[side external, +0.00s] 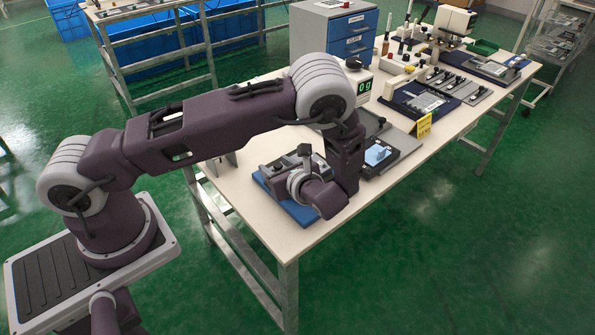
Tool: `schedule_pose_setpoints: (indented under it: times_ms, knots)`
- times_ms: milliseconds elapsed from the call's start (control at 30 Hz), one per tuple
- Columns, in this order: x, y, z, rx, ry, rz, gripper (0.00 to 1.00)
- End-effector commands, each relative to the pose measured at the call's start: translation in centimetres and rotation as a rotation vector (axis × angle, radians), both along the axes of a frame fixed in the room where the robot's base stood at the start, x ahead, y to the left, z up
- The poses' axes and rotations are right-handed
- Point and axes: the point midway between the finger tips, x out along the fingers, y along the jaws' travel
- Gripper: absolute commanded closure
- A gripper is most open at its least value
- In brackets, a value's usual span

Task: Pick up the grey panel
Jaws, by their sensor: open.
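My gripper (287,163) is low over the near end of the white work table, above a blue tray or mat (300,213). Its jaws are open, and my wrist hides part of them. I see nothing held. Several grey plates lie on the table, and I cannot tell for sure which is the grey panel. One grey plate (376,124) lies just behind my forearm, partly hidden by it. Another grey plate (428,103) sits on a dark blue base farther back. All of these are apart from my gripper.
A dark fixture with a light blue piece (377,155) stands right of my wrist. A yellow sign (424,126) stands at the table's right edge.

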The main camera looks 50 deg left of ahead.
Motion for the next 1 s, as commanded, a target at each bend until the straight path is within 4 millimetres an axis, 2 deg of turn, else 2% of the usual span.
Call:
schedule_pose_setpoints:
  times_ms: [100, 333, 567, 867, 1000]
  knots:
    - [0.17, 1.32, -0.60, -0.001, 0.001, 0.001, 0.54]
    - [0.21, 1.52, -0.68, -0.002, 0.000, 0.001, 0.54]
    - [0.20, 1.50, -0.66, -0.002, 0.000, 0.001, 0.99]
    - [0.20, 1.50, -0.63, -0.001, -0.001, 0.002, 1.00]
    - [0.27, 1.46, 0.20, -0.003, -0.003, 0.001, 1.00]
